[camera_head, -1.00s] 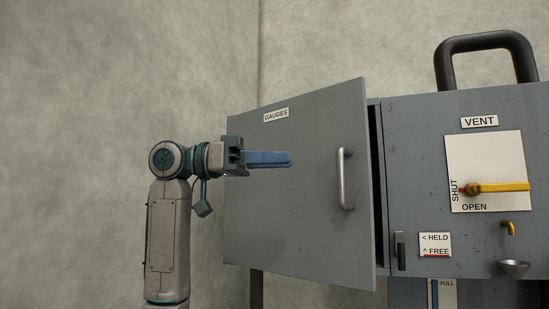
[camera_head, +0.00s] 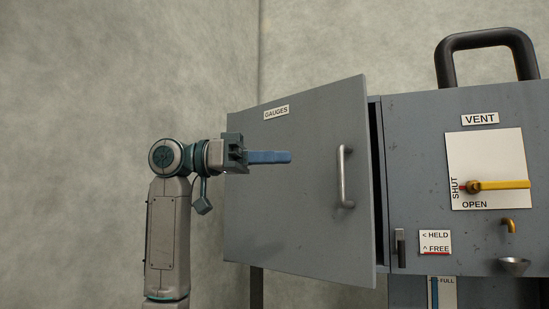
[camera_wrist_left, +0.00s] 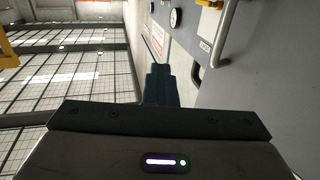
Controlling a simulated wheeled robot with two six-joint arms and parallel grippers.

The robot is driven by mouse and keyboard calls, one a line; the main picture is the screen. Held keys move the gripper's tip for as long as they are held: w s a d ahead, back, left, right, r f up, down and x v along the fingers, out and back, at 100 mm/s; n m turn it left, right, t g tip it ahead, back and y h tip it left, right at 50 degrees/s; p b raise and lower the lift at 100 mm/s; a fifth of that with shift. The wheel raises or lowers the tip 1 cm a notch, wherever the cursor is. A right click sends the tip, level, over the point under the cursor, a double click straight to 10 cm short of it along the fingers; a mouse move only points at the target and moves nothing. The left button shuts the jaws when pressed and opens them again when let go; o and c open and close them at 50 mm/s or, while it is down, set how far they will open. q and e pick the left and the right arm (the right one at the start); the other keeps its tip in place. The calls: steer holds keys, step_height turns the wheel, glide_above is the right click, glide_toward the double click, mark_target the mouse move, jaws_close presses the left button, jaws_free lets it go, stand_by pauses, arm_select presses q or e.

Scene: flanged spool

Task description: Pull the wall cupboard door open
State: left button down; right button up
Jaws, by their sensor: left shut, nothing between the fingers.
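The wall cupboard door (camera_head: 300,215), grey and labelled GAUGES, stands a little ajar, with a dark gap along its right edge. Its upright metal bar handle (camera_head: 343,178) is near that edge. The handle also shows at the top right of the left wrist view (camera_wrist_left: 226,35). My left gripper (camera_head: 290,157) is shut and empty. In the head view it lies in front of the door, pointing right, with its tips left of the handle and apart from it. My right gripper is not in view.
Right of the door is a grey panel with a VENT label (camera_head: 479,120), a yellow lever (camera_head: 498,185) by SHUT, a small black latch (camera_head: 400,249) beside a HELD/FREE label (camera_head: 435,243), and a funnel (camera_head: 513,266). A thick black handle (camera_head: 487,42) rises on top. Bare wall fills the left.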

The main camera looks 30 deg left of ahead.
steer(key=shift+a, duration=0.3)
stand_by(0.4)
arm_select(q)
steer(key=c, duration=1.5)
jaws_free()
steer(key=shift+a, duration=0.1)
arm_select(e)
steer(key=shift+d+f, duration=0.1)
